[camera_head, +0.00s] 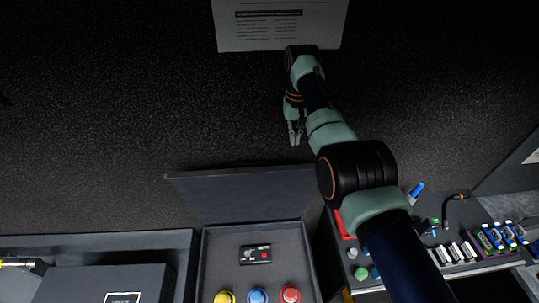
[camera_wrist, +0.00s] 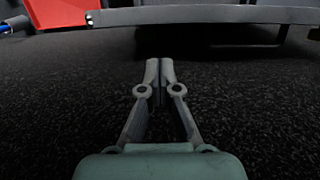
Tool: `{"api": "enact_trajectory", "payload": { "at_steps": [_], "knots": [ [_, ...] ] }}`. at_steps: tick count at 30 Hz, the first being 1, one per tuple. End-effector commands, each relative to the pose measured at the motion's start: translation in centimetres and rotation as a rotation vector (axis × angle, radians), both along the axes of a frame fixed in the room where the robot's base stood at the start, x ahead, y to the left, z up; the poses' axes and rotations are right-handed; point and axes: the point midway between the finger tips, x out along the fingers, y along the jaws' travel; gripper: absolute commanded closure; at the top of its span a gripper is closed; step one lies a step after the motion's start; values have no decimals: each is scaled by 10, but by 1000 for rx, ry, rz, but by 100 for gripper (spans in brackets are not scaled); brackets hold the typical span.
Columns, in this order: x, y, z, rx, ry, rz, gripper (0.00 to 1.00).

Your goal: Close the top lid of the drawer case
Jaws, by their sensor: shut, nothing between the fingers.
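The drawer case (camera_head: 211,262) is dark grey and open at the bottom middle of the head view. Its top lid (camera_head: 240,194) stands raised at the case's far edge. In the wrist view a grey horizontal edge (camera_wrist: 200,15) crosses the top, which looks like the lid's edge. My gripper (camera_head: 295,140) is shut and empty, beyond the lid on its far side, over the dark speckled surface. It is apart from the lid. In the wrist view my gripper (camera_wrist: 159,65) has its fingertips together, pointing toward that edge with a gap between.
Inside the case lie a small black device (camera_head: 256,254) and yellow, blue and red round pieces (camera_head: 258,296). Batteries and small items fill a tray (camera_head: 470,266) at right. A dark box (camera_head: 100,285) sits at left. A printed sheet (camera_head: 280,30) lies at the back. The dark surface around my gripper is clear.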

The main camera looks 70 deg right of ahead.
Motion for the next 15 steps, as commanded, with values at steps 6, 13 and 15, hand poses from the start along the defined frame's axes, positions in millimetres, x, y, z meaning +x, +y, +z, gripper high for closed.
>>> {"api": "enact_trajectory", "payload": {
  "at_steps": [6, 13, 15],
  "knots": [
    [-2, 0, -4, 5, 3, -3, 100],
    [-3, 3, -41, 6, 4, -2, 100],
    [-3, 4, -54, 5, 3, -2, 100]
  ]
}}
